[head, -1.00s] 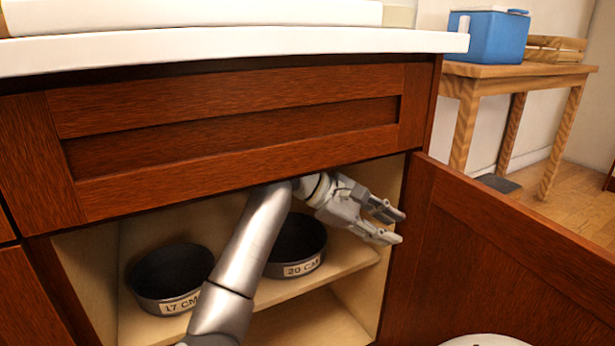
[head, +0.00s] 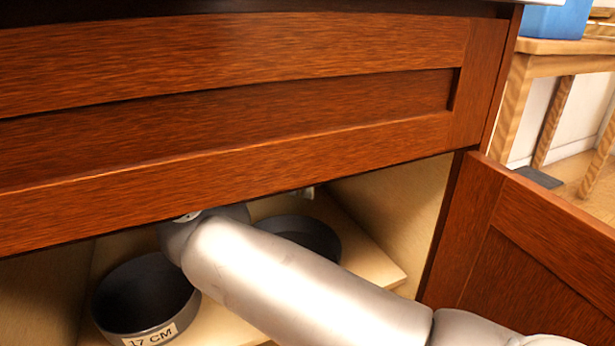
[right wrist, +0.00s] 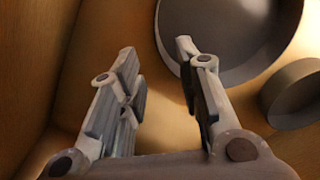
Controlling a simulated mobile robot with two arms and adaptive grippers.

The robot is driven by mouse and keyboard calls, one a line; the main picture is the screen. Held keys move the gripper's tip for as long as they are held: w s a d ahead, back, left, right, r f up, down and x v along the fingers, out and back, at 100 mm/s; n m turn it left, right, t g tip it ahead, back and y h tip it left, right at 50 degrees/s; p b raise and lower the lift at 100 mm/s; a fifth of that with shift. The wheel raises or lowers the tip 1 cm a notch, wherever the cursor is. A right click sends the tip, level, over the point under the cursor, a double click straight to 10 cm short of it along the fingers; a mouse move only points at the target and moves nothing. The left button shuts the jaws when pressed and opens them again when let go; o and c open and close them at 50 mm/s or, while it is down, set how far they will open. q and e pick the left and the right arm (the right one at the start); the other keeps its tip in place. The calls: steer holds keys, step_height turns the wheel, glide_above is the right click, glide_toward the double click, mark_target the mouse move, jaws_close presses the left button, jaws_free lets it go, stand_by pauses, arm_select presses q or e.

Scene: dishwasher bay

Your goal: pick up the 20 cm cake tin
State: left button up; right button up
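The 20 cm cake tin (head: 312,232) is a dark round tin on the cabinet shelf. In the head view my right arm covers its front and label. In the right wrist view the larger dark tin (right wrist: 235,35), which I take for it, lies ahead and to the right. My right gripper (right wrist: 156,50) is open and empty. Its right fingertip overlaps the tin's rim in the picture; I cannot tell whether they touch. Its left finger is apart from the tin. In the head view the gripper is mostly hidden inside the cabinet. My left gripper is not in view.
The 17 cm tin (head: 146,296) stands to the left on the same shelf (head: 372,262). The drawer front (head: 230,150) hangs low over the opening. The open cabinet door (head: 545,250) is at the right. A wooden table (head: 560,62) stands beyond.

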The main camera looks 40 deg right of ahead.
mark_target(306, 226)
step_height(306, 226, down, 11)
steer(key=b, duration=0.7)
steer(key=shift+b, duration=0.35)
steer(key=shift+r, duration=0.1)
jaws_close()
